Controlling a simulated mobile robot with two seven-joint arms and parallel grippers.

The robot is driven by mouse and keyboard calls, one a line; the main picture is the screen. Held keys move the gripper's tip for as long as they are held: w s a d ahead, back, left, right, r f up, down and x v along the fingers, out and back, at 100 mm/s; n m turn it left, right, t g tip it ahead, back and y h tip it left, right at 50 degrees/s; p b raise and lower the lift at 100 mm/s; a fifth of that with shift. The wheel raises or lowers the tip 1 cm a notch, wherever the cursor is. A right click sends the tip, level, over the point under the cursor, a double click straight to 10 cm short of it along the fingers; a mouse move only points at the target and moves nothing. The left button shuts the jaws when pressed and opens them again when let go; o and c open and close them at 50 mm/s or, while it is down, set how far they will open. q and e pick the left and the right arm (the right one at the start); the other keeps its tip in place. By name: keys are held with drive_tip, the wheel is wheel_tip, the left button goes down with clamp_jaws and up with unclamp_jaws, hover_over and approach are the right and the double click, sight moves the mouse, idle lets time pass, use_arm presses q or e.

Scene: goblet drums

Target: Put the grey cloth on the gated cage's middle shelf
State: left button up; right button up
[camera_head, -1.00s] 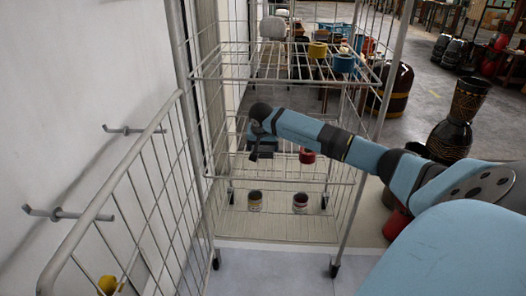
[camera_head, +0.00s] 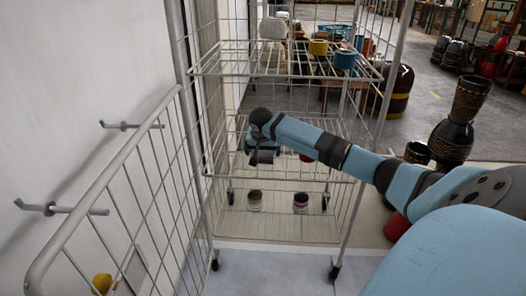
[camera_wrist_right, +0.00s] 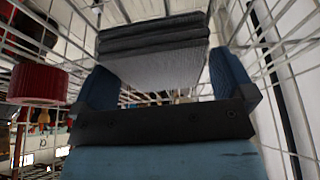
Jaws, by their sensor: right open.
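The grey cloth (camera_wrist_right: 155,42) shows in the right wrist view as a folded stack with dark ridged layers, just beyond and partly between my blue fingers. My right gripper (camera_wrist_right: 163,78) is open; whether the fingers touch the cloth is unclear. In the head view my right gripper (camera_head: 262,155) is inside the gated cage (camera_head: 345,215), over the middle shelf (camera_head: 230,168). The cloth cannot be made out clearly there, as my wrist covers that spot. The cage's gate (camera_head: 128,190) stands open at the left. My left gripper is out of view.
A red drum (camera_wrist_right: 38,82) is beside my right gripper; my forearm mostly hides it in the head view. Two small drums (camera_head: 255,200) (camera_head: 300,203) stand on the bottom shelf. The upper shelf (camera_head: 225,62) holds several items. A tall dark goblet drum (camera_head: 455,130) stands right of the cage.

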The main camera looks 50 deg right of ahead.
sight(263, 153)
drive_tip(key=p+v, duration=0.1)
drive_tip(key=v, duration=0.2)
drive_tip(key=shift+d+r, duration=0.1)
drive_tip(key=shift+r, duration=0.2)
drive_tip(key=p+v, duration=0.1)
drive_tip(key=v, duration=0.1)
drive_tip(key=shift+r, duration=0.3)
drive_tip(key=shift+s+a+r+p, duration=0.25)
drive_tip(key=shift+a+r+p, duration=0.15)
drive_tip(key=shift+a+r, duration=0.1)
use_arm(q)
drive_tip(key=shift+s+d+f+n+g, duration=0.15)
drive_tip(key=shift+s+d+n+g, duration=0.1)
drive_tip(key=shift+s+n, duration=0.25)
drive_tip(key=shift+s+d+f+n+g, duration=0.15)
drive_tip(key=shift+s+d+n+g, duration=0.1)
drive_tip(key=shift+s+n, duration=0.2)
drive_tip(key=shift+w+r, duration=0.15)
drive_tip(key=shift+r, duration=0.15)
